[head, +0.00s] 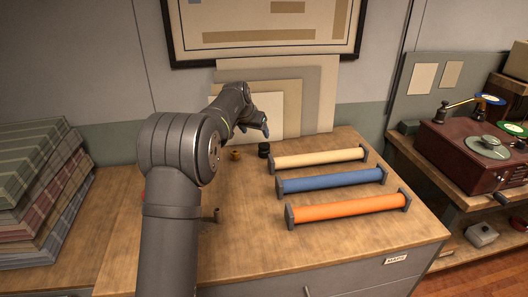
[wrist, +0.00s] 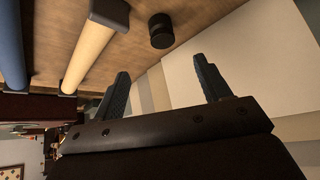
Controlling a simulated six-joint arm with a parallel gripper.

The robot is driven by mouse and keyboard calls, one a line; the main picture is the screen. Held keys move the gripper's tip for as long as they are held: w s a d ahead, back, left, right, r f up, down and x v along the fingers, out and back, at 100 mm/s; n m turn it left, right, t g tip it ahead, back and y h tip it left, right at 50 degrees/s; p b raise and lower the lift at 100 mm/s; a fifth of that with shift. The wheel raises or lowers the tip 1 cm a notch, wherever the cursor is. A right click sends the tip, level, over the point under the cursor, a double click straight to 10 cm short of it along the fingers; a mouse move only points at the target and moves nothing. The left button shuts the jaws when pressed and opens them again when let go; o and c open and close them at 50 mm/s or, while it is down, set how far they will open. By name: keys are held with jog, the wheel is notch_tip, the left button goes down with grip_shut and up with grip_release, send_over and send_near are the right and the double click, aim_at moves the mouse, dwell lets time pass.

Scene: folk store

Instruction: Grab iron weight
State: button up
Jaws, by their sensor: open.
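A small black cylinder (head: 264,150), which looks like the iron weight, stands on the wooden counter behind the left end of the cream roll. It also shows in the wrist view (wrist: 161,30), upright and apart from my fingers. My gripper (head: 254,131) is above the back of the counter, close to the cylinder and a little above it. In the wrist view my gripper (wrist: 160,85) has its two fingers spread wide with nothing between them.
Cream (head: 318,158), blue (head: 330,180) and orange (head: 347,208) rolls lie right of my arm. A small brass piece (head: 235,155) stands left of the cylinder. Pale boards (head: 308,95) lean on the wall behind. Folded plaid cloth (head: 35,190) is stacked at left.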

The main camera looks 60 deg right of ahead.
aim_at(262, 147)
jog(key=x, duration=1.5)
jog(key=shift+w+d+f, duration=0.15)
jog(key=shift+f, duration=0.25)
jog(key=c, duration=1.4)
jog(key=shift+r, duration=0.1)
grip_shut()
jog(key=shift+r, duration=0.1)
